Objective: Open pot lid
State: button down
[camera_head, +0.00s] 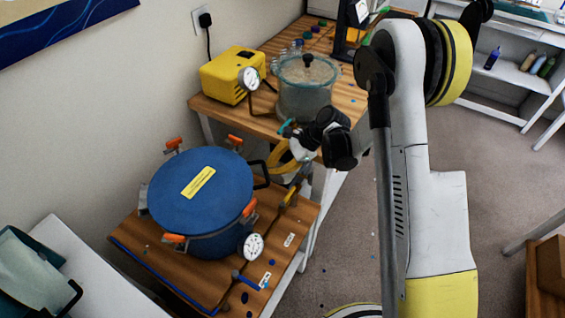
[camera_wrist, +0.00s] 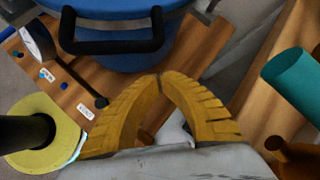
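The blue pot (camera_head: 208,243) stands on a low wooden stand, its flat blue lid (camera_head: 215,215) in place with a yellow label. Orange-tipped clamps (camera_head: 174,238) sit around its rim; some stick outward. A black handle (camera_head: 262,176) is on the pot's side facing my arm. In the wrist view, the handle (camera_wrist: 112,46) and part of the blue pot (camera_wrist: 130,62) are ahead of my gripper. My gripper (camera_wrist: 162,78) has yellow ribbed fingers meeting at the tips, with nothing between them. It appears apart from the handle, to the right of the pot in the head view.
A glass chamber (camera_head: 304,102) and a yellow pump (camera_head: 232,76) stand on the wooden table behind. A white-faced gauge (camera_head: 251,246) and blue valve handle (camera_head: 247,281) are by the pot's front right. A teal cylinder (camera_wrist: 296,78) is at the right of the wrist view.

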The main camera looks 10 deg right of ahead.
jog(key=shift+s+a+r+b, duration=0.1)
jog(key=shift+s+a+r, duration=0.15)
jog(key=shift+r, duration=0.25)
jog(key=shift+s+a+r+b, duration=0.15)
jog(key=shift+a+r, duration=0.15)
jog(key=shift+r, duration=0.15)
jog(key=shift+s+a+r+b, duration=0.15)
jog(key=shift+a+r, duration=0.1)
jog(key=shift+r, duration=0.25)
jog(key=s+a+r+h+p, duration=0.1)
jog(key=a+r+h+p, duration=0.25)
jog(key=r+p, duration=0.45)
jog(key=a+r+n+t+h+p, duration=0.1)
jog(key=a+r+h+p, duration=0.3)
jog(key=r, duration=0.7)
jog(key=s+a+r+h+p, duration=0.1)
jog(key=a+r+h+p, duration=0.1)
jog(key=a+r+p, duration=0.6)
jog(key=s+a+r+p, duration=0.1)
jog(key=a+r, duration=0.4)
jog(key=a, duration=0.5)
jog(key=s+a+r+p, duration=0.1)
jog(key=a+r+p, duration=0.1)
jog(key=a+r, duration=0.4)
jog(key=a+h, duration=0.1)
jog(key=a, duration=0.4)
jog(key=shift+s+p, duration=0.25)
jog(key=shift+p, duration=0.1)
jog(key=shift+w+d, duration=0.1)
jog(key=shift+d, duration=0.1)
